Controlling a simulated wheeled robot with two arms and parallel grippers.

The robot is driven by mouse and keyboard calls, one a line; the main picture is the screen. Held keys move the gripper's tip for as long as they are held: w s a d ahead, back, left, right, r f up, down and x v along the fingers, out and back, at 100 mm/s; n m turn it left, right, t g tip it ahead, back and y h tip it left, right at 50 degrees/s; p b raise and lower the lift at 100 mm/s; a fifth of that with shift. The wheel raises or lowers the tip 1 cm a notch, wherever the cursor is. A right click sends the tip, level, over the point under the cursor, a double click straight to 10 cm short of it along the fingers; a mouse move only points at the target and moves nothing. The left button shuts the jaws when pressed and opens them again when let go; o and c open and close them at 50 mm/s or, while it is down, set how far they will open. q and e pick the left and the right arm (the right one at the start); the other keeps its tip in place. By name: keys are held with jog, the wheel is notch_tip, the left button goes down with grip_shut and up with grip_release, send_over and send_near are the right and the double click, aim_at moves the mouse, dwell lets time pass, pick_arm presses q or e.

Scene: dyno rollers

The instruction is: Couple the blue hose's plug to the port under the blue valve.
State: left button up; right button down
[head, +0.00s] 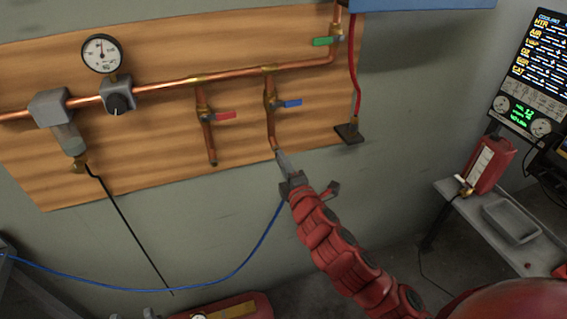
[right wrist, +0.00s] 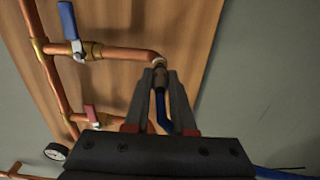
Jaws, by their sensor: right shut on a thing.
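The blue valve (head: 291,103) has a blue lever on a copper drop pipe on the wooden board; the lever also shows in the right wrist view (right wrist: 68,22). Its port (right wrist: 158,62) is the lower end of that pipe. My right gripper (head: 282,156) is at this pipe end, shut on the blue hose's plug (right wrist: 159,80). The plug lines up with the port and meets it in the right wrist view; I cannot tell whether it is locked in. The blue hose (head: 262,243) hangs from the gripper and sags to the left. My left gripper is not in view.
A red-levered valve (head: 222,116) hangs left of the blue one. A green-levered valve (head: 322,41) and a red hose (head: 354,75) are at the upper right. A gauge (head: 102,54) is at left. A shelf (head: 462,206) with a tray stands right.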

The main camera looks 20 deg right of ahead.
jog(key=shift+w, duration=0.55)
dwell(0.5)
jog(key=c, duration=0.7)
grip_release()
